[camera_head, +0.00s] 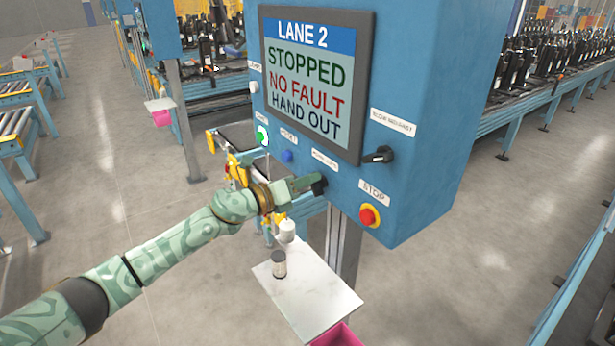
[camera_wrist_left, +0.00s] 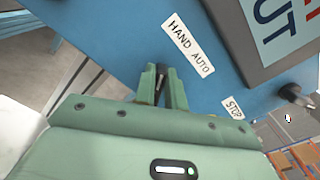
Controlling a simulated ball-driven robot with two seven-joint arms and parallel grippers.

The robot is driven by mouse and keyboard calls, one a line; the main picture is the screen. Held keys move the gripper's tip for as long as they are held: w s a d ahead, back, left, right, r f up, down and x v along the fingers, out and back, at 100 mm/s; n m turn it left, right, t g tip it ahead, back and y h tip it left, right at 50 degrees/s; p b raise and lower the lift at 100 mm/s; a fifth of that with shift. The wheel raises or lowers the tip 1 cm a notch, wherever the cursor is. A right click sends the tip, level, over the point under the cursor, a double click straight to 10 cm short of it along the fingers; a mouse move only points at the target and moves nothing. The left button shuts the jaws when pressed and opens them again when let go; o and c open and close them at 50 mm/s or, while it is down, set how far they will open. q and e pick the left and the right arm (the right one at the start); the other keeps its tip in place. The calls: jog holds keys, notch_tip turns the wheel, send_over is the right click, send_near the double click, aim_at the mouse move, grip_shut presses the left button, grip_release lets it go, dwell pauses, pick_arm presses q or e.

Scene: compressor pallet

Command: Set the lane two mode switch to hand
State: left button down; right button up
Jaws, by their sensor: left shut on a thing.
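The lane two panel is a blue box (camera_head: 420,60) with a screen (camera_head: 310,75) reading LANE 2, STOPPED, NO FAULT, HAND OUT. The mode switch (camera_head: 321,186) is a small black knob low on the panel's front, partly hidden by my gripper. In the left wrist view the knob (camera_wrist_left: 161,72) sits below a white HAND AUTO label (camera_wrist_left: 188,45). My left gripper (camera_head: 312,184) reaches it from the left. Its two green fingers, also in the left wrist view (camera_wrist_left: 164,80), are shut on the knob. I cannot tell which way the knob points. My right gripper is out of view.
A red stop button (camera_head: 368,215) and another black selector (camera_head: 380,155) are to the right on the panel. A green-lit button (camera_head: 262,135) and a blue button (camera_head: 287,156) are to the left. Below are a white shelf (camera_head: 315,305) and a pink bin (camera_head: 338,336).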

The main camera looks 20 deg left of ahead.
pick_arm(q)
jog(key=shift+w+a+n+p, duration=0.1)
jog(key=shift+n+p, duration=0.2)
jog(key=shift+n, duration=0.7)
jog(key=shift+f, duration=0.1)
jog(key=c, duration=1.5)
grip_release()
jog(key=shift+o, duration=0.2)
jog(key=b+v, duration=0.5)
jog(key=v, duration=1.1)
jog(key=shift+a, duration=0.15)
jog(key=shift+f+n, duration=0.1)
jog(key=shift+n, duration=0.2)
